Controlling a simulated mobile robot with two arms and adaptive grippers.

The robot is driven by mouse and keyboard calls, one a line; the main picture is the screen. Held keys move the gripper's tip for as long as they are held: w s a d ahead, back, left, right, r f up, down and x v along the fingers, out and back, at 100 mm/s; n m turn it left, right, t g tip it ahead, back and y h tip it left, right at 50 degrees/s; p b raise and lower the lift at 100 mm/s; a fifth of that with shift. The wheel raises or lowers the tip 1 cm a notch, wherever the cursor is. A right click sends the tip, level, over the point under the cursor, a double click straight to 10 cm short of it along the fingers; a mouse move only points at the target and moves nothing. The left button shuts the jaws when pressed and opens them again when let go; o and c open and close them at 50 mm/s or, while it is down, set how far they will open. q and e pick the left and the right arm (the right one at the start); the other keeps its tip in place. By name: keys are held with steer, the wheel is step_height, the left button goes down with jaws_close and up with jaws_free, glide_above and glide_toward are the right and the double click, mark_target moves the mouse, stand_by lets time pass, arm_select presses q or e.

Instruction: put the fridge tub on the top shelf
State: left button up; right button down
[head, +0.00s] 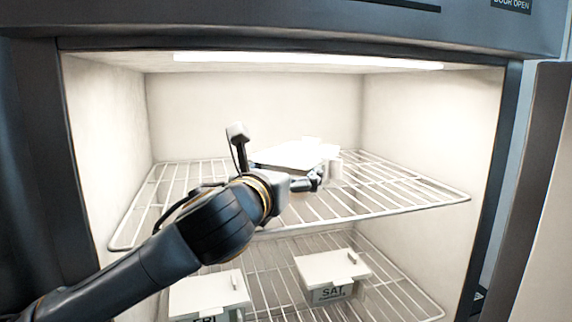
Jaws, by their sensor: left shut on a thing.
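The fridge tub (292,154), with a white lid, is at the top shelf (400,195), a wire rack inside the open fridge. My left arm reaches in from the left, and my left gripper (322,176) is shut on the tub at its near right side. The gripper and arm hide the tub's front and lower part. I cannot tell whether the tub's base touches the wires. My right gripper is not in view.
Two white-lidded tubs stand on the lower rack, one marked FRI (207,292) and one marked SAT (332,270). The top shelf has bare wire to the right. The fridge door (535,190) stands open at the right.

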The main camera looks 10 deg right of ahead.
arm_select(q)
steer(key=shift+s, duration=0.1)
steer(key=shift+f, duration=0.1)
steer(key=o, duration=1.2)
steer(key=shift+s+a, duration=0.1)
steer(key=shift+s, duration=0.1)
steer(key=b+v, duration=0.5)
steer(key=v, duration=0.5)
steer(key=shift+s+a+b, duration=0.25)
steer(key=shift+s+b, duration=0.05)
steer(key=shift+s+a, duration=0.2)
steer(key=shift+s, duration=0.15)
